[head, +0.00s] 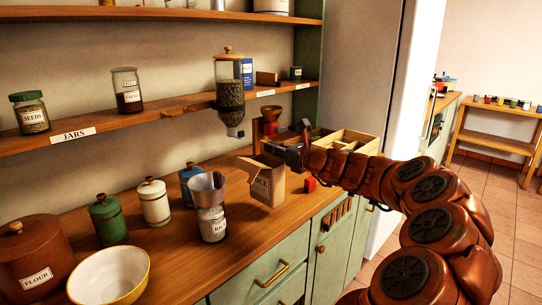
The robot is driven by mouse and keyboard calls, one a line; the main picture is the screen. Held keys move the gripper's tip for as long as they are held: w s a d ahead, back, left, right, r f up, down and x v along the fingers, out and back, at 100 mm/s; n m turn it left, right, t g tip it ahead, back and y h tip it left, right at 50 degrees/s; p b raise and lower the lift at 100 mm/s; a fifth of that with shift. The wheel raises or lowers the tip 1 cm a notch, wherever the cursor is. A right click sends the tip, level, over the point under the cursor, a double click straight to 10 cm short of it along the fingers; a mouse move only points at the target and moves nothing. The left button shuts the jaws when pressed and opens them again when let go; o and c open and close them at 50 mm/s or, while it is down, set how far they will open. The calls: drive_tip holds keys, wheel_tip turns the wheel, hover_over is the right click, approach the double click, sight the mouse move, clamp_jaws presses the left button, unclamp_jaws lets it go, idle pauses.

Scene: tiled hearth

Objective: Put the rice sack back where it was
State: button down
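The rice sack (266,186) is a tan paper bag with an open top and a partly readable label, in the middle of the head view. It leans a little over the wooden counter; whether its base touches the wood is hard to tell. My gripper (287,152) comes from the right and appears shut on the sack's upper rim; its fingertips are small and partly hidden. A glass jar labelled RICE (212,224) stands left of the sack, with a grey funnel (206,188) in its mouth.
A red block (310,184) sits close right of the sack, with a compartmented wooden box (354,136) behind. Blue, white (153,203) and green canisters, a bowl (108,277) and a flour crock (38,262) fill the left. A dispenser (230,96) hangs from the shelf. Counter front is clear.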

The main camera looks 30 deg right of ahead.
drive_tip(key=shift+w+d+f, duration=0.25)
drive_tip(key=shift+w+f, duration=0.45)
drive_tip(key=shift+f, duration=0.25)
drive_tip(key=shift+w+d+f, duration=0.25)
drive_tip(key=shift+w+f, duration=0.4)
drive_tip(key=shift+f, duration=0.45)
drive_tip(key=c, duration=1.3)
unclamp_jaws()
drive_tip(key=shift+s+d, duration=0.1)
drive_tip(key=shift+s, duration=0.05)
drive_tip(key=v, duration=1.1)
drive_tip(key=shift+s, duration=0.35)
